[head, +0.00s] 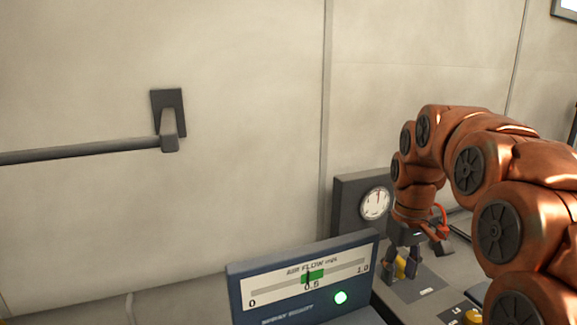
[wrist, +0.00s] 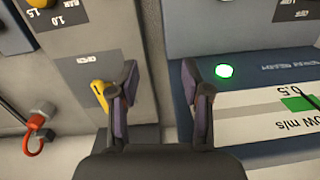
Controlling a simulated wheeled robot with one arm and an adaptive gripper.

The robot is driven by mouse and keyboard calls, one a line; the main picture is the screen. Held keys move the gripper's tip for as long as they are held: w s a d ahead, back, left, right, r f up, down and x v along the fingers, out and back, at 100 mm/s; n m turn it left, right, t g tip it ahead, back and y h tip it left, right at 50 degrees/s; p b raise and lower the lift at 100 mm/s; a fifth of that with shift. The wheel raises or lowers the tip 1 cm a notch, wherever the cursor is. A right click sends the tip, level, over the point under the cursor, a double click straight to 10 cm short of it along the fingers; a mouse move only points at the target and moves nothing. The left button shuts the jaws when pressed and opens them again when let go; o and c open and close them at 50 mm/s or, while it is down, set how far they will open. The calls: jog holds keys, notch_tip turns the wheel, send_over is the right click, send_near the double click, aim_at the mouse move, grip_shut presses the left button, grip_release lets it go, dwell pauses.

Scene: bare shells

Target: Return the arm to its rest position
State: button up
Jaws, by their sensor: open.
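My orange arm (head: 500,165) reaches in from the right in the head view and bends down over the console. My gripper (head: 400,275) points down near a yellow handle (head: 401,267) on a grey panel. In the wrist view my gripper (wrist: 160,75) is open, with nothing between its fingers. The yellow handle (wrist: 98,88) is beside the left finger there, outside the gap and partly hidden by the finger. I cannot tell whether they touch. The panel reads "OPEN" above the handle.
An air flow display (head: 305,280) with a green marker near 0.5 and a lit green lamp (head: 341,297) stands left of the gripper. A round dial (head: 376,203) is behind it. Another yellow knob (head: 474,317) is at front right. A wall rail (head: 80,151) is at left.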

jog(key=s+a+f+m, duration=0.1)
jog(key=s+f, duration=0.2)
jog(key=s, duration=0.7)
jog(key=s+a+f+m, duration=0.1)
jog(key=s+a+f, duration=0.1)
jog(key=s, duration=0.8)
jog(key=s+a+f+m+g, duration=0.1)
jog(key=s+f, duration=0.3)
jog(key=s, duration=0.6)
jog(key=shift+a+f+m, duration=0.15)
jog(key=shift+f+m, duration=0.2)
jog(key=shift+m, duration=0.05)
